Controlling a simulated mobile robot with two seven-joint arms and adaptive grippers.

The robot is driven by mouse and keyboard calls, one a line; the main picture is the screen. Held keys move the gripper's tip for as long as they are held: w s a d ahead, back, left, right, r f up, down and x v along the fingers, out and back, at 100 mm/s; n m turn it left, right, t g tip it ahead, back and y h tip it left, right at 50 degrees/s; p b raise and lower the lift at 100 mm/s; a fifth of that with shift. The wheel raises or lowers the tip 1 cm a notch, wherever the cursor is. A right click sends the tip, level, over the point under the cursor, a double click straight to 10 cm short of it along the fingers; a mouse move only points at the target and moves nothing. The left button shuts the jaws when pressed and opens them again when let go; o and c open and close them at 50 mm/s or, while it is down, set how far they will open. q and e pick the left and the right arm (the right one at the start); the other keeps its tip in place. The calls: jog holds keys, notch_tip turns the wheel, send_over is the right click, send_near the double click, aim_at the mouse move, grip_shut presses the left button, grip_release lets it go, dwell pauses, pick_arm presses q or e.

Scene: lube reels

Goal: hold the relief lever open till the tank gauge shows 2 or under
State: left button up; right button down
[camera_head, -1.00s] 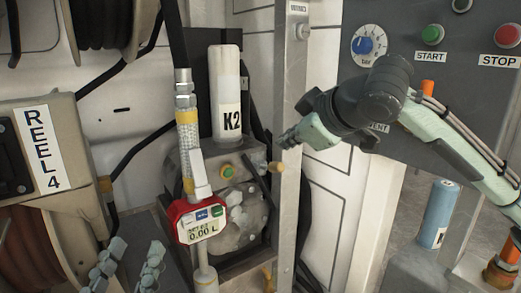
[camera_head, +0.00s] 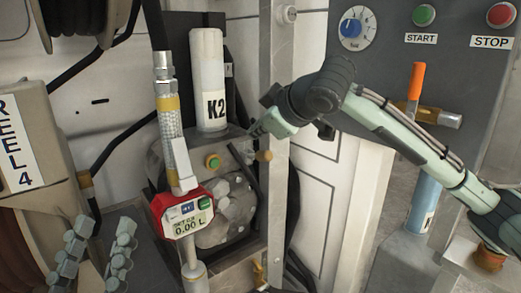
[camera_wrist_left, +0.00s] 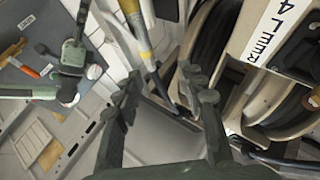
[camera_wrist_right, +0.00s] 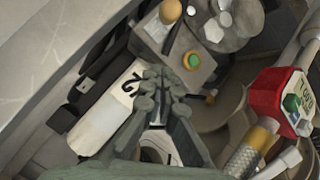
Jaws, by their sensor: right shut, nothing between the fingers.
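A dial with a blue centre (camera_head: 352,28) is on the grey panel; its label and reading are too small to read surely. A brass valve (camera_head: 440,116) with an upright orange handle (camera_head: 416,80) is below it, partly behind my right arm. I cannot tell whether these are the tank gauge and relief lever. My right gripper (camera_head: 258,130) is shut and empty, near the pump block beside the K2 cylinder (camera_head: 208,75). Its closed fingers (camera_wrist_right: 160,80) show in the right wrist view. My left gripper (camera_head: 95,250) is open and empty at the lower left.
A yellow-ringed green button (camera_head: 212,162) and brass knob (camera_head: 264,156) are close to my right gripper. A red meter (camera_head: 183,212) reads 0.00 L. A metal post (camera_head: 280,70) stands behind the right gripper. START (camera_head: 423,15) and STOP (camera_head: 501,14) buttons are on the panel.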

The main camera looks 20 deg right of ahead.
aim_at(258, 156)
pick_arm(q)
jog(key=shift+s+a+r+t+h+b, duration=0.15)
jog(key=shift+s+a+r+t+b, duration=0.25)
jog(key=shift+s+r+t, duration=0.35)
jog(key=shift+s+a+r+t+h+b, duration=0.15)
jog(key=shift+s+a+r+t+b, duration=0.3)
jog(key=shift+r+t, duration=0.4)
pick_arm(e)
jog(key=w+d+f, duration=0.1)
jog(key=w+f, duration=0.2)
jog(key=f, duration=0.2)
jog(key=shift+d+f, duration=0.2)
jog(key=shift+d, duration=0.2)
pick_arm(q)
jog(key=shift+s, duration=0.1)
pick_arm(e)
jog(key=shift+w, duration=0.15)
